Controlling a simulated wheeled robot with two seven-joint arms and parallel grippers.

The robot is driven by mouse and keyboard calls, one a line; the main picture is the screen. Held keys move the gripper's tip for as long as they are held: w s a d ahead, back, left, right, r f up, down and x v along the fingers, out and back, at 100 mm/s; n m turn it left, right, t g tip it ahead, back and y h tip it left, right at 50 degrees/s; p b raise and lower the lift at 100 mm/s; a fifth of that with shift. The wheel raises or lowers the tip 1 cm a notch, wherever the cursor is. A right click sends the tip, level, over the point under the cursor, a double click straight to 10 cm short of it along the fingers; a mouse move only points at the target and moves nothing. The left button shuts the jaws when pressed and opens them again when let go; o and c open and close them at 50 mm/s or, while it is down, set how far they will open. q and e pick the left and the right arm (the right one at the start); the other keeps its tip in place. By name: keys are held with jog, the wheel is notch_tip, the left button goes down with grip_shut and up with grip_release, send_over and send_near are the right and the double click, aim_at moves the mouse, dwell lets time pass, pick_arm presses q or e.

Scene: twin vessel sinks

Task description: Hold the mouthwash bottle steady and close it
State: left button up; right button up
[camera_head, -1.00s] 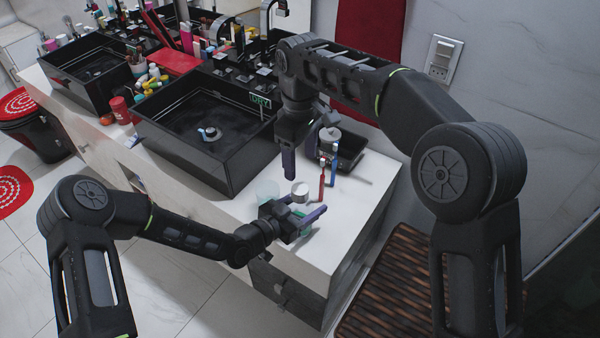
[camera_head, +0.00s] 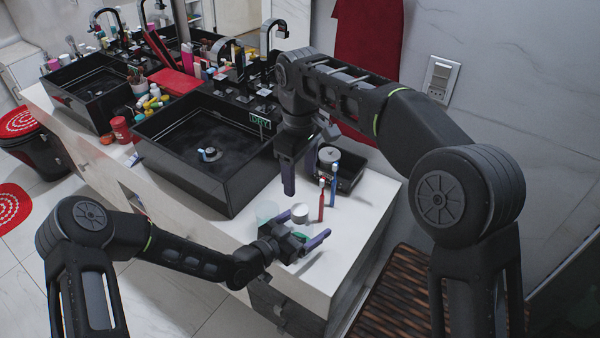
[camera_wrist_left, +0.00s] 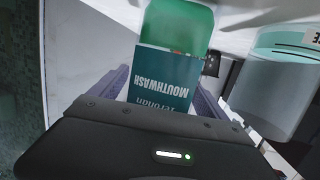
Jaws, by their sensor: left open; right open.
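The mouthwash bottle (camera_wrist_left: 175,75) shows large in the left wrist view, green with a dark teal label whose text is upside down. It stands between the two fingers of my left gripper (camera_wrist_left: 165,90), which is open around it; I cannot tell whether the fingers touch it. In the head view the left gripper (camera_head: 299,231) is at the counter's near end, with a bit of the green bottle (camera_head: 299,237) between its fingers. The bottle's top is hidden. My right gripper (camera_head: 300,167) is open and empty, pointing down above the counter behind the left one.
A small pale cylinder (camera_head: 300,213) and a translucent cup (camera_head: 267,211) stand close to the left gripper. A red toothbrush (camera_head: 321,204) and a blue one (camera_head: 334,184) stand upright near the black tray (camera_head: 350,168). The black sink (camera_head: 220,190) is to the left.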

pick_arm(q)
jog(key=shift+a, duration=0.1)
pick_arm(e)
jog(key=shift+f+b, duration=0.9)
pick_arm(q)
jog(key=v, duration=0.7)
jog(key=shift+s+a, duration=0.15)
jog(key=shift+s, duration=0.1)
pick_arm(e)
jog(key=shift+a, duration=0.1)
